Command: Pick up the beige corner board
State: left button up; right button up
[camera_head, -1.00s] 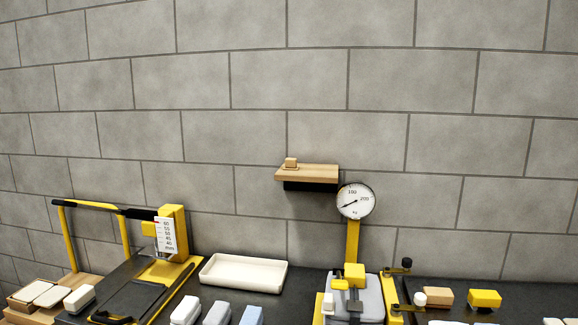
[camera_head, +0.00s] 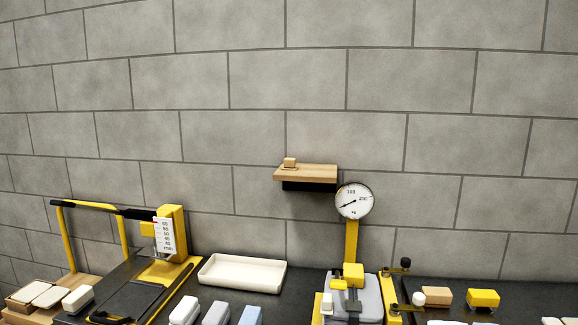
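I cannot tell for sure which item is the beige corner board. A tan block (camera_head: 437,296) lies on the dark worktop at the right, beside a yellow block (camera_head: 483,298). Two cream flat pieces (camera_head: 48,296) lie in a wooden box at the lower left. A small tan piece (camera_head: 289,162) sits on the wooden wall shelf (camera_head: 315,173). Neither of my grippers shows in the head view.
A cream tray (camera_head: 242,271) stands on the worktop near the wall. A yellow-framed device with a scale (camera_head: 165,236) stands left, and a dial gauge (camera_head: 354,201) on a yellow post stands right of the tray. Several pale blocks (camera_head: 185,311) line the front edge.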

aim_at(290, 164)
jog(key=z, duration=0.4)
jog(key=j+z, duration=0.15)
jog(key=z, duration=0.25)
jog(key=j+z, duration=0.15)
jog(key=z, duration=0.25)
jog(key=j+z, duration=0.35)
jog(key=j, duration=0.15)
jog(key=j+z, duration=0.35)
jog(key=j, duration=0.15)
